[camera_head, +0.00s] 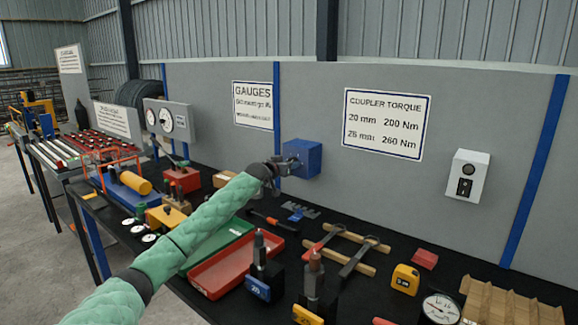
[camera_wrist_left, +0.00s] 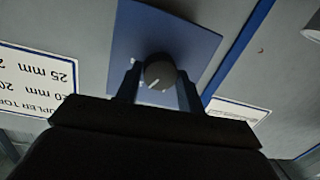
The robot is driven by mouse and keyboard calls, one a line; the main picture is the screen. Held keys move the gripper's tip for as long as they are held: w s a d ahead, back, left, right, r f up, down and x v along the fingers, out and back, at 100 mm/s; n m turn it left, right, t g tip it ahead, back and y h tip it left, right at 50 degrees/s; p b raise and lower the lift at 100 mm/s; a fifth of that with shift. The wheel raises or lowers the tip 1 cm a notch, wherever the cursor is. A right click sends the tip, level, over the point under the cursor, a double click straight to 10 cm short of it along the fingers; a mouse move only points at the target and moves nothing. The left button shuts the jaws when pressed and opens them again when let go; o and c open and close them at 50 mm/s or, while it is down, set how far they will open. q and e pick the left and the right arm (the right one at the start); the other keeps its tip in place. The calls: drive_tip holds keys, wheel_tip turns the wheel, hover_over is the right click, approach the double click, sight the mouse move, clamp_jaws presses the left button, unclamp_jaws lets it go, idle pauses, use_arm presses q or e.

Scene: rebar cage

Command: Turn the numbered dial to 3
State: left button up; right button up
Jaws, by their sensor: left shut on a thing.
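The dial is a round dark grey knob (camera_wrist_left: 160,71) with a white pointer line, on the face of a blue box (camera_head: 308,153) on the grey back panel. The blue face also shows in the left wrist view (camera_wrist_left: 180,35). The pointer line slants to the lower left in that view. A small pale mark shows at the knob's upper left; the numbers cannot be read. My left gripper (camera_head: 284,164) is at the box, its two fingers (camera_wrist_left: 158,88) on either side of the knob and shut on it. In the head view the gripper hides the knob. My right gripper is not in view.
Torque sign (camera_head: 385,124) and gauges sign (camera_head: 253,105) hang on the panel beside the box. A white switch box (camera_head: 467,176) is at the right. Below, the black bench holds a red tray (camera_head: 222,272), stamps, tools, a yellow tape measure (camera_head: 405,279) and a round gauge (camera_head: 440,308).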

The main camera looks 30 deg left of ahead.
use_arm(q)
drive_tip(key=shift+f, duration=0.2)
idle(0.4)
drive_tip(key=o, duration=1)
drive_tip(key=shift+c, duration=0.2)
drive_tip(key=shift+s+r, duration=0.1)
drive_tip(key=shift+s, duration=0.05)
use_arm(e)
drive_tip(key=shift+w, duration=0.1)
use_arm(q)
drive_tip(key=s+b, duration=0.2)
drive_tip(key=s, duration=0.5)
drive_tip(key=shift+s+r, duration=0.25)
drive_tip(key=shift+r, duration=0.1)
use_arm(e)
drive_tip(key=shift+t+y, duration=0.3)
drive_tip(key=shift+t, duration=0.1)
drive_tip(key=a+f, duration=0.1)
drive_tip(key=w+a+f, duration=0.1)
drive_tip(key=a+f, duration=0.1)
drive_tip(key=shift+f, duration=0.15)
use_arm(q)
drive_tip(key=shift+a, duration=0.1)
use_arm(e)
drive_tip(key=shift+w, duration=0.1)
